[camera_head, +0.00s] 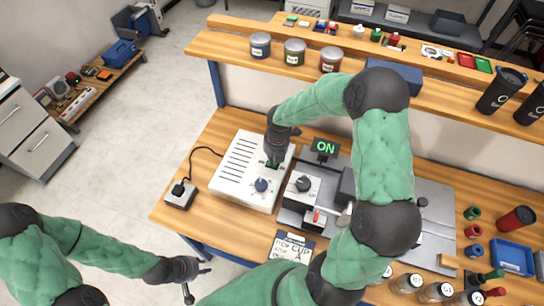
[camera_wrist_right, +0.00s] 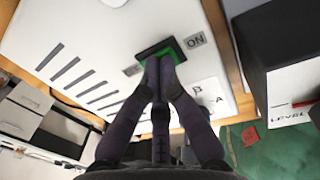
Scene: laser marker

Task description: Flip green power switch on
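The green power switch (camera_wrist_right: 171,54) sits in a black frame on the top of a white box (camera_head: 232,172), beside a label reading ON. My right gripper (camera_wrist_right: 160,68) is shut, with its fingertips together over the switch. They hide part of it, and I cannot tell whether they press on it or which way it is tipped. In the head view my right gripper (camera_head: 274,158) points down at the far right part of the box. My left gripper (camera_head: 192,268) hangs low at the left, away from the box; its finger opening is unclear.
A lit green ON sign (camera_head: 325,147) stands right of the box. A small cabled block (camera_head: 180,194) lies left. Jars (camera_head: 407,283) line the front edge. A shelf (camera_head: 225,44) runs behind.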

